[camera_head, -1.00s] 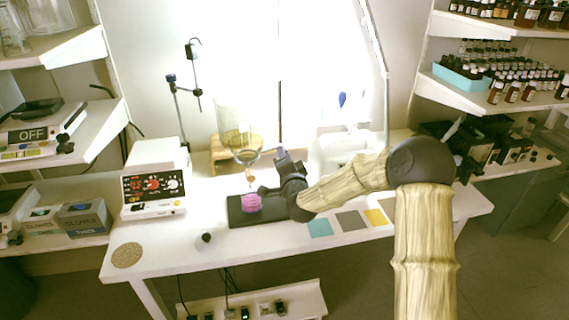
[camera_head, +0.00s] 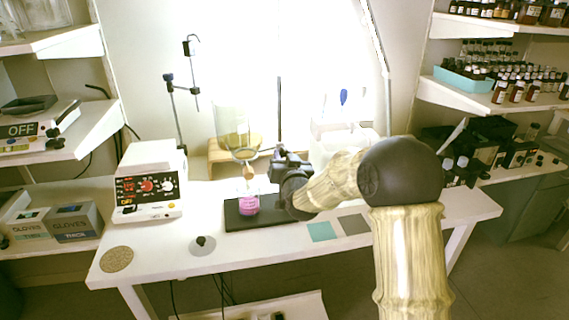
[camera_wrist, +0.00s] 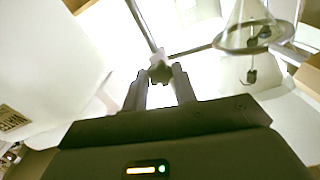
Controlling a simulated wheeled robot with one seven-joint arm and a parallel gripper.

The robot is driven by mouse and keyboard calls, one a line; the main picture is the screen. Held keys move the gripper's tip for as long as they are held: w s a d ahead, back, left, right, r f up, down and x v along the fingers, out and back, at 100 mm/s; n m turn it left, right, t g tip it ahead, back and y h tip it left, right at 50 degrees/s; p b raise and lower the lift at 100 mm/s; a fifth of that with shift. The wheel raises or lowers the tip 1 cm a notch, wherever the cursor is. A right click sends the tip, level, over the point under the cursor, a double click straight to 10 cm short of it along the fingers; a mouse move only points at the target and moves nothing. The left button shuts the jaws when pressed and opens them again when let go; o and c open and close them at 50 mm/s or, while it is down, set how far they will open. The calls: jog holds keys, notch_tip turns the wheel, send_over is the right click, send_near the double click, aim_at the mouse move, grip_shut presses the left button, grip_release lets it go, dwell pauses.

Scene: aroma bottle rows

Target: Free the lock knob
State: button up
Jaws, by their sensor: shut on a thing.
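My gripper (camera_wrist: 160,84) is shut on a small dark lock knob (camera_wrist: 160,72), which sits between its fingertips in the wrist view. A thin metal rod (camera_wrist: 141,22) runs up and left from just behind the knob. In the head view, my gripper (camera_head: 281,157) is at the foot of the upright rod (camera_head: 279,105), right of the glass separating vessel (camera_head: 233,135). The knob is too small to make out there. A beaker with pink liquid (camera_head: 249,205) stands below the vessel's narrow end, on a black plate (camera_head: 270,215).
A white control box (camera_head: 150,185) stands on the left of the table. A round cork mat (camera_head: 116,260) and a dark-knobbed lid (camera_head: 203,243) lie at the front. A teal tile (camera_head: 321,231) and a grey tile (camera_head: 353,224) lie right of the plate.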

jog(key=n+b, duration=0.1)
jog(key=n, duration=0.2)
jog(key=shift+f+n+b, duration=0.1)
jog(key=shift+n+b, duration=0.2)
jog(key=shift+b, duration=0.05)
jog(key=shift+n+b, duration=0.5)
jog(key=shift+n, duration=0.7)
jog(key=o, duration=1)
jog(key=shift+c, duration=0.2)
jog(key=v, duration=1.7)
jog(key=shift+s, duration=0.2)
